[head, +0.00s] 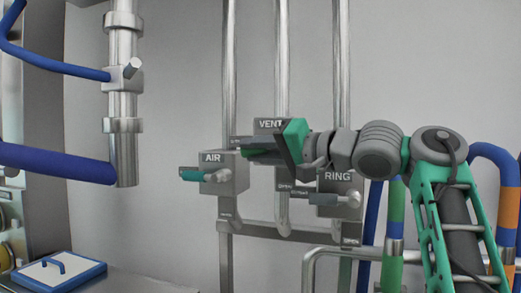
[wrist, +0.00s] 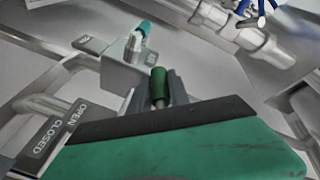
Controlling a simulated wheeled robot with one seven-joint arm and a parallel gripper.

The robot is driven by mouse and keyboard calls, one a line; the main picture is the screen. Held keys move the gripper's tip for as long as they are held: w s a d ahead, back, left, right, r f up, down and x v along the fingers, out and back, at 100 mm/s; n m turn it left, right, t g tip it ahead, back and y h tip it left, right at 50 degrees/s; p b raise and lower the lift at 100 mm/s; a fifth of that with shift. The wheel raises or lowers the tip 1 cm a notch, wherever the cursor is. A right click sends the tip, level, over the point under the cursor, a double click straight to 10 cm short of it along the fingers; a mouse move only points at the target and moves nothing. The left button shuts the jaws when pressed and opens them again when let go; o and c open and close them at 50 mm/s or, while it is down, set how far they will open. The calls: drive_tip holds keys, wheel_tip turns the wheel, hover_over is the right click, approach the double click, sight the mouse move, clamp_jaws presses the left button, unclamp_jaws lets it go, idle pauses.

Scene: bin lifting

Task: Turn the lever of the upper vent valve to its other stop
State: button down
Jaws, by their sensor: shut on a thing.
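The valve marked VENT (head: 270,125) is the highest of the valve boxes on the pipes in the head view. My gripper (head: 262,149) is at its front, reaching in from the right and hiding much of the box and its lever. In the wrist view my gripper (wrist: 158,92) is shut on a dark green lever (wrist: 158,84), with a grey finger on each side of it. A label plate with OPEN and CLOSED (wrist: 59,130) shows at the left in the wrist view. The lever's angle against its stops cannot be told.
The AIR valve (head: 234,185), with a teal lever (head: 194,174), is at lower left of my gripper. Vertical pipes (head: 229,65) stand behind.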

sight(267, 150)
drive_tip(key=c, duration=1.2)
unclamp_jaws()
drive_tip(key=shift+c, duration=0.2)
drive_tip(key=v, duration=0.8)
drive_tip(key=shift+a, duration=0.1)
drive_tip(key=shift+c, duration=0.4)
